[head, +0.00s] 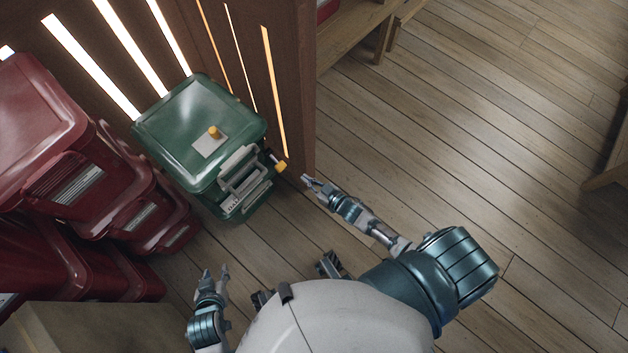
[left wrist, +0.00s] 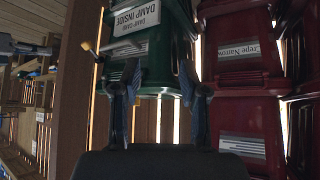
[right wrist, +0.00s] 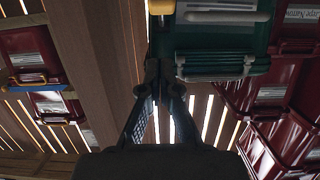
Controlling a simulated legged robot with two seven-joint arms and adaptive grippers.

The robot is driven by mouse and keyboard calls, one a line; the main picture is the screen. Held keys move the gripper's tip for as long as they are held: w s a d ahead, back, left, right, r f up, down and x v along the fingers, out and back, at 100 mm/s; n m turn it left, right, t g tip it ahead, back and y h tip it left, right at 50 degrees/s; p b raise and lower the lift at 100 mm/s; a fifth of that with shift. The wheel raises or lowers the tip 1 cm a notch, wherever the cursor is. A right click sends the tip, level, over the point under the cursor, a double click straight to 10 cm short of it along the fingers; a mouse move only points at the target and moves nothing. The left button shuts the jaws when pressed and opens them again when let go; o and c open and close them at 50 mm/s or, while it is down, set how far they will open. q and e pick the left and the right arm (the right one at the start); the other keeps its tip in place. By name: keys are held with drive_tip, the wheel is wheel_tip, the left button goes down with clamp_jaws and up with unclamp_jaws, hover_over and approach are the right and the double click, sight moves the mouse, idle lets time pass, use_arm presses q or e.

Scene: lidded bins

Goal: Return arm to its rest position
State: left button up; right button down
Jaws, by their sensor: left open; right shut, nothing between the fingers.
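My right gripper (head: 308,181) reaches forward beside the green lidded bin (head: 172,123), to the right of its front corner. It is shut and empty, and in the right wrist view its fingers (right wrist: 165,72) come together just below the bin's edge. My left gripper (head: 217,274) is open and empty in front of the bin, near my body. In the left wrist view its fingers (left wrist: 158,85) stand apart, with the green bin (left wrist: 160,65) beyond them. The bin's lid is down, with a yellow knob (head: 214,132) on a pale plate on top.
Stacked red bins (head: 75,185) stand to the left of the green bin. A slatted wooden wall (head: 235,50) is behind it, its end post close to my right gripper. A wooden bench (head: 350,38) stands beyond. The plank floor (head: 480,130) on the right is clear.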

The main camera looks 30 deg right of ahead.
use_arm(q)
drive_tip(key=s+a+f+g+p, duration=0.1)
drive_tip(key=s+f+g+p, duration=0.1)
drive_tip(key=f, duration=0.5)
drive_tip(key=s+a+f+g+y+p, duration=0.1)
drive_tip(key=s+f+g+p, duration=0.1)
drive_tip(key=s+f+p, duration=0.2)
drive_tip(key=s+a+f+g+p, duration=0.1)
drive_tip(key=s+f+g+p, duration=0.1)
drive_tip(key=s+f+p, duration=0.2)
drive_tip(key=s+f, duration=0.3)
drive_tip(key=f, duration=0.3)
drive_tip(key=shift+a+f, duration=0.25)
drive_tip(key=shift+f, duration=0.15)
use_arm(e)
drive_tip(key=s+f+m+g+h, duration=0.1)
drive_tip(key=s+f+g, duration=0.3)
drive_tip(key=s, duration=1.1)
drive_tip(key=s+f+g+h, duration=0.4)
drive_tip(key=s+g, duration=0.5)
drive_tip(key=s, duration=0.6)
drive_tip(key=shift+d+f+m, duration=0.4)
drive_tip(key=shift+d+f, duration=0.05)
drive_tip(key=shift+f, duration=0.15)
